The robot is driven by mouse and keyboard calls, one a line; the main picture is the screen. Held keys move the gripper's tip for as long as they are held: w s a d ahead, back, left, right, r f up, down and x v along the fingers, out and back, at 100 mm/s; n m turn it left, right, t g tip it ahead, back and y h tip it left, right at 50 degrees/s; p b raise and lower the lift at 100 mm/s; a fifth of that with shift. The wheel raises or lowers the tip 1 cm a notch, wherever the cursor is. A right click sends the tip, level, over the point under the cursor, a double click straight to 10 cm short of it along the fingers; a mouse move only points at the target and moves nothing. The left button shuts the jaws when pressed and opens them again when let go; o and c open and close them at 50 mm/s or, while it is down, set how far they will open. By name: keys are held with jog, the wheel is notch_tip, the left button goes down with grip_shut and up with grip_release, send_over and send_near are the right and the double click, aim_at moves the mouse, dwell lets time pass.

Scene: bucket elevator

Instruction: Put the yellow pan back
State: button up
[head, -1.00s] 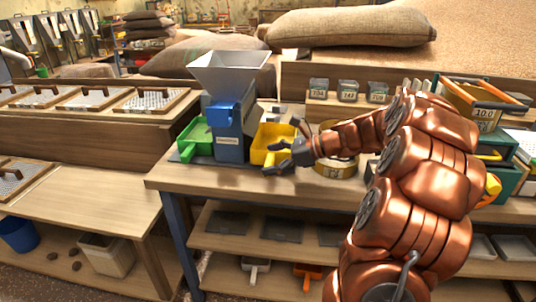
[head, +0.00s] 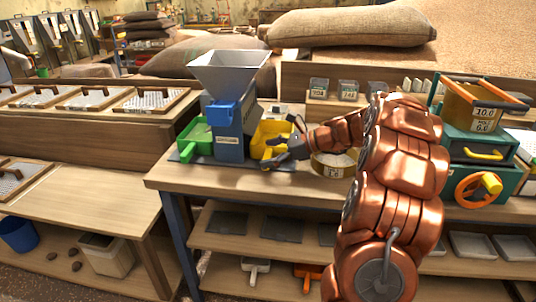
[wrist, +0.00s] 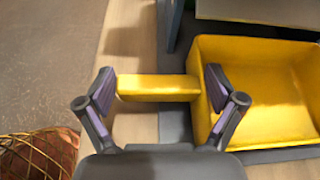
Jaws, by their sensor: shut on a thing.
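The yellow pan (head: 267,134) is at the right side of the blue-grey hopper machine (head: 229,125) on the workbench. A green pan (head: 196,138) is on the machine's left side. My gripper (head: 291,145) is at the yellow pan's near right side, partly covering it. In the wrist view, the yellow pan (wrist: 262,90) looks empty, over a dark base (wrist: 175,120). Its handle lies lengthwise between the fingers of my gripper (wrist: 160,88). One finger is at the handle's free end, the other at the pan wall. I cannot tell whether the pan fully rests on the base.
A round brass-coloured sieve (head: 333,165) stands close right of my gripper. A teal box with an orange wheel (head: 480,187) is further right. Small labelled jars (head: 348,89) line the back shelf. The bench front (head: 235,183) is bare.

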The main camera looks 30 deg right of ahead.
dwell(0.3)
jog(key=o, duration=1.4)
jog(key=shift+f, duration=0.1)
jog(key=p+v, duration=0.1)
jog(key=v, duration=1.1)
jog(key=shift+d, duration=0.1)
